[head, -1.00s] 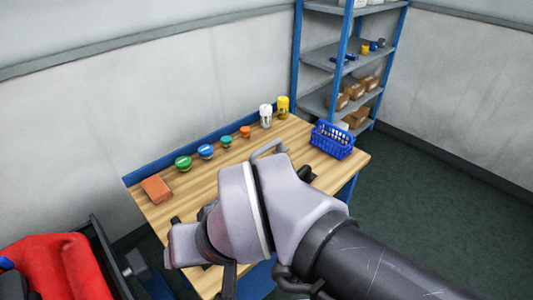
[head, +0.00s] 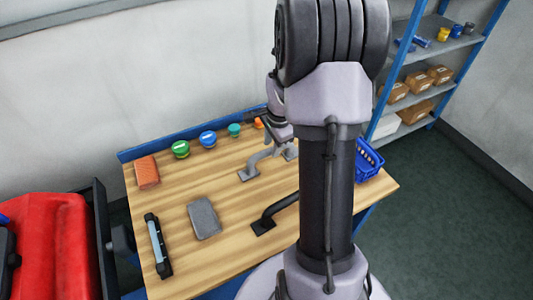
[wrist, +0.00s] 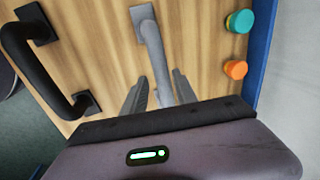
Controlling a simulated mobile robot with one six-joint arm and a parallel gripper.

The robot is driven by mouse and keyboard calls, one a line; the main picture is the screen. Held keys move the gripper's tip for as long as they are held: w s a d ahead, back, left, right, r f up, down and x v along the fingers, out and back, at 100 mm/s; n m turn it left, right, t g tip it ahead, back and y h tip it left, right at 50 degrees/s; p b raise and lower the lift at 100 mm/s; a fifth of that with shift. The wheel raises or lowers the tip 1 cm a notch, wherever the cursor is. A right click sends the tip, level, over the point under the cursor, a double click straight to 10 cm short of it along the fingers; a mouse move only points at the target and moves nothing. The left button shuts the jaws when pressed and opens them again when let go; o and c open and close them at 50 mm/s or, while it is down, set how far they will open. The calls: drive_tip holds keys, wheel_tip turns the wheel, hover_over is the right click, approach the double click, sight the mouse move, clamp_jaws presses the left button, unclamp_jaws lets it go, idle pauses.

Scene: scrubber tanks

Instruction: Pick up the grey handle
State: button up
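The grey handle (head: 262,158) is a bent bar with flat mounting feet. It lies on the wooden workbench, with one foot clear on the left and its right end partly hidden by my arm. In the wrist view the grey handle (wrist: 154,52) runs from a foot at the top down between my gripper's fingers. My gripper (wrist: 161,77) is open, one finger on each side of the bar, with small gaps. In the head view my arm mostly hides the gripper.
A black handle (head: 276,214) lies nearer on the workbench (head: 185,265); it shows left in the wrist view (wrist: 45,75). A grey block (head: 204,218), a black-and-blue tool (head: 158,246) and an orange block (head: 147,172) lie left. Several coloured caps line the back edge. A blue basket (head: 368,160) stands right.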

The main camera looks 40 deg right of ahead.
sight(271, 150)
drive_tip(key=f, duration=0.1)
drive_tip(key=f+b, duration=0.1)
drive_tip(key=f, duration=0.1)
drive_tip(key=shift+w+f, duration=0.1)
drive_tip(key=shift+w, duration=0.2)
drive_tip(key=f, duration=0.1)
drive_tip(key=f+b, duration=0.1)
drive_tip(key=f, duration=0.1)
drive_tip(key=w+f+b, duration=0.1)
drive_tip(key=shift+d+f, duration=0.25)
drive_tip(key=shift+d, duration=0.15)
drive_tip(key=shift+r, duration=0.15)
clamp_jaws()
